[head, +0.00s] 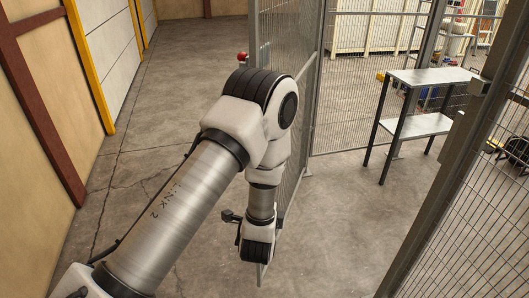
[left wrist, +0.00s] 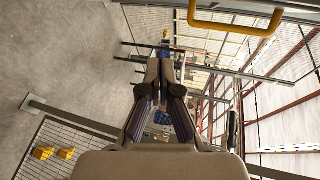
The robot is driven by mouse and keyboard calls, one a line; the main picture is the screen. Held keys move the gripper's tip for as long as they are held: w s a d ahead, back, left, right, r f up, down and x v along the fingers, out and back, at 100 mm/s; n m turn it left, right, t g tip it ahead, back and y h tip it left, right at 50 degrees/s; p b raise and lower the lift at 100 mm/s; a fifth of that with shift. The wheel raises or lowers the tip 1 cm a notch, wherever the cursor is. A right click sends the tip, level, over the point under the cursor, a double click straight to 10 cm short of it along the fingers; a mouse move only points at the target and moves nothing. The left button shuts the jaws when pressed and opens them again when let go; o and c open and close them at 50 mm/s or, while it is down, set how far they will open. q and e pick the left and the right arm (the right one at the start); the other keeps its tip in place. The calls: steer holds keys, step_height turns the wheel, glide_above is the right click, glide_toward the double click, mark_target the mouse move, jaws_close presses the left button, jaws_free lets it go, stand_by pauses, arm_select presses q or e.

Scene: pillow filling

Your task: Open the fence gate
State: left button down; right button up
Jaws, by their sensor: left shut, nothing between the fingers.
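The fence gate (head: 309,120) is a grey metal-framed mesh panel, seen nearly edge-on in the head view. It stands swung away from the grey post (head: 446,190) at right, with a wide opening between them. My left arm reaches in front of the gate and hides part of it. My left gripper is hidden behind my wrist in the head view. In the left wrist view my left gripper (left wrist: 160,68) is shut and empty. A yellow handle (left wrist: 238,23) on a grey frame lies beyond the fingertips, apart from them. My right gripper is not in view.
A two-tier metal table (head: 432,76) stands beyond the opening at right. Mesh fencing (head: 375,75) runs behind it. A wall with yellow posts (head: 90,65) is at left. The concrete floor in the opening (head: 345,215) is clear.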

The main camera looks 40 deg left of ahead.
arm_select(q)
steer(key=w+a+r+t+y, duration=0.1)
steer(key=w+r+t+y, duration=0.2)
steer(key=r, duration=1)
steer(key=w+a+p, duration=0.5)
steer(key=w+a, duration=0.4)
steer(key=shift+n+h, duration=0.4)
